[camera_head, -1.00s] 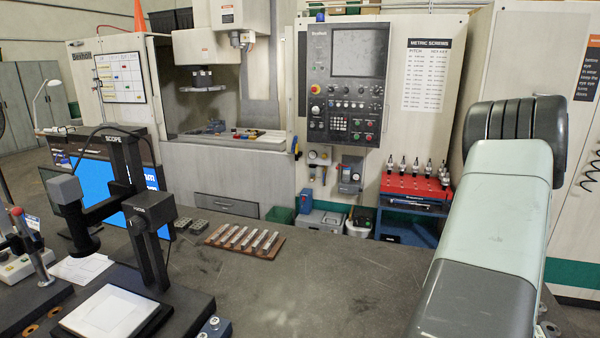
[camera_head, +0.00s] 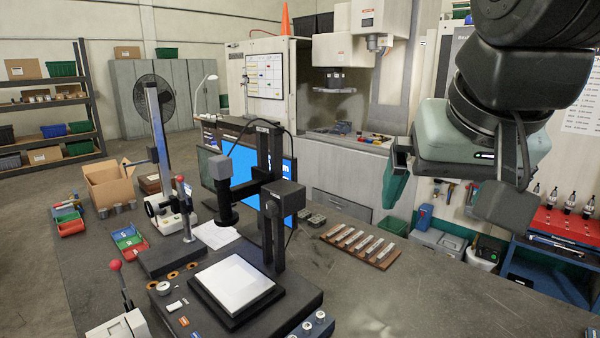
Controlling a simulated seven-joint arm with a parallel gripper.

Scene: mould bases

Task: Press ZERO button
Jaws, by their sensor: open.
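No lettering that reads ZERO is legible, so I cannot tell which button bears that name. Small round buttons or knobs (camera_head: 320,317) sit on the front right of the dark scope stand base (camera_head: 310,296). The scope stand (camera_head: 264,190) carries a pale square plate (camera_head: 233,284). A height-gauge-like post (camera_head: 160,120) stands behind it, with a small white unit (camera_head: 160,206) beside it. My gripper (camera_head: 450,192) hangs at the upper right, open and empty, well above the bench and away from the stand. It hides the machine's control panel.
A wooden rack of metal bars (camera_head: 360,246) lies mid-bench. A blue-lit monitor (camera_head: 243,178) stands behind the scope. A lever with a red ball (camera_head: 115,266) is at the front left. A cardboard box (camera_head: 108,186) and small bins are at left. The bench's right front is clear.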

